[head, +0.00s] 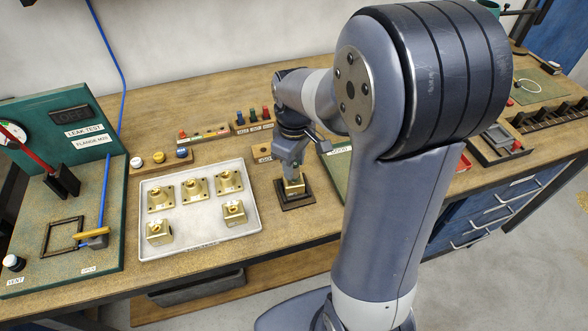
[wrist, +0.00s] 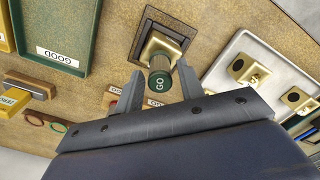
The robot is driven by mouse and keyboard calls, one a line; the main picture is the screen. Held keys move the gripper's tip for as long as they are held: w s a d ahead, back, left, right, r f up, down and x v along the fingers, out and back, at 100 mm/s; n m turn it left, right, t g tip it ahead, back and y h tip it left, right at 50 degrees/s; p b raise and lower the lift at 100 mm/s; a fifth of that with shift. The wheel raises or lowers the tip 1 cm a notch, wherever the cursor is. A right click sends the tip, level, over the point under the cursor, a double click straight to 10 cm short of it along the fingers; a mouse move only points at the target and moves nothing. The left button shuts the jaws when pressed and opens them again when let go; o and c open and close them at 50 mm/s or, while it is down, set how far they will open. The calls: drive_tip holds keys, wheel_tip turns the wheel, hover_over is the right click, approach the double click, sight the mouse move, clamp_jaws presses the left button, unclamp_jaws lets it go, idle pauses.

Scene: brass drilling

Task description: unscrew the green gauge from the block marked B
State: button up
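The green gauge (wrist: 160,82), a short cylinder with GO on its end, stands in a brass block (wrist: 158,48). The block sits in a square dark fixture (wrist: 176,22) on the bench; it also shows in the head view (head: 294,187) under my gripper. No letter B is readable on it. My gripper (wrist: 160,88) is open, with one finger on each side of the gauge and what looks like a gap on both sides. In the head view my gripper (head: 292,172) hangs over the block and hides the gauge.
A pale tray (head: 200,244) left of the fixture holds several brass parts. Behind are a rack of coloured gauges (head: 253,124) and a tray of coloured items (head: 205,135). A green leak-test stand (head: 100,230) is far left. A green GOOD tray (wrist: 72,22) lies on the fixture's other side.

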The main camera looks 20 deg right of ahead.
drive_tip(key=m, duration=0.4)
drive_tip(key=shift+m, duration=0.3)
drive_tip(key=m, duration=0.3)
drive_tip(key=shift+m+p, duration=0.4)
drive_tip(key=c, duration=0.6)
drive_tip(key=n, duration=0.2)
drive_tip(key=shift+n, duration=0.3)
drive_tip(key=shift+c, duration=0.3)
drive_tip(key=n, duration=0.4)
drive_tip(key=shift+p, duration=0.35)
drive_tip(key=n, duration=0.6)
drive_tip(key=shift+r, duration=0.1)
